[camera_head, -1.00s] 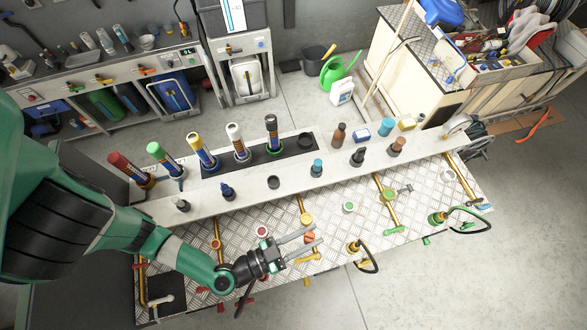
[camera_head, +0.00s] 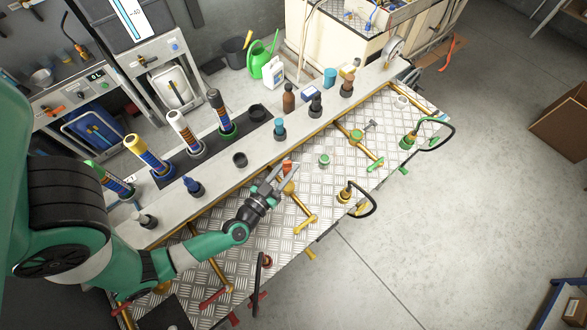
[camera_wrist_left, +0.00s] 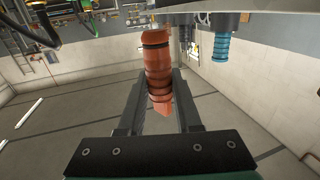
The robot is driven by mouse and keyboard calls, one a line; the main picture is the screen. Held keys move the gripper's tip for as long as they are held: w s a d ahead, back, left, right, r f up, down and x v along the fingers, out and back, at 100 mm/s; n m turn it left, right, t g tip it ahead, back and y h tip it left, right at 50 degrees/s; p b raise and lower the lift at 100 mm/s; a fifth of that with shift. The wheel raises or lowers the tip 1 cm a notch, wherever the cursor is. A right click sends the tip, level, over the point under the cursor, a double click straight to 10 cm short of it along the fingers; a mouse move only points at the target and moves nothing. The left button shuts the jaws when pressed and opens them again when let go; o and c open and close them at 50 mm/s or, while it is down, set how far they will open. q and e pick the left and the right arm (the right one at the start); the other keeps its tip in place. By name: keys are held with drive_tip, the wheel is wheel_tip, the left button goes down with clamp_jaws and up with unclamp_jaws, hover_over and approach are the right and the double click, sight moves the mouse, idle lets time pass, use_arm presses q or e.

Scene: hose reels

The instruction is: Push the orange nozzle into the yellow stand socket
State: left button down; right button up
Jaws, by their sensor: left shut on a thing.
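My left gripper (camera_head: 282,174) is over the patterned metal bench, shut on the orange nozzle (camera_head: 287,166). In the left wrist view the ribbed orange nozzle (camera_wrist_left: 160,75), with a dark band, sits between the two fingers (camera_wrist_left: 158,104). A yellow ring-topped fitting (camera_head: 289,187) is just below the nozzle in the head view; I cannot tell their height difference. A yellow fitting with a black hose loop (camera_head: 345,194) stands farther right. I cannot tell which yellow part is the stand socket. My right gripper is not in view.
A raised grey shelf (camera_head: 222,173) behind the gripper carries tubes, dark cups and a blue nozzle (camera_head: 280,130). A green ring fitting (camera_head: 324,160) and a green hose fitting (camera_head: 408,137) are to the right. Open floor (camera_head: 430,240) lies beyond the front edge.

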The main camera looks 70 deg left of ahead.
use_arm(q)
drive_tip(key=shift+r+p, duration=0.1)
drive_tip(key=shift+p, duration=0.2)
wheel_tip(320, 180, down, 6)
drive_tip(key=b, duration=0.5)
drive_tip(key=shift+p, duration=0.55)
idle(1.3)
drive_tip(key=shift+f+b, duration=1.25)
drive_tip(key=shift+f, duration=0.3)
drive_tip(key=shift+r, duration=0.1)
drive_tip(key=shift+r+p, duration=1.2)
drive_tip(key=shift+p, duration=0.2)
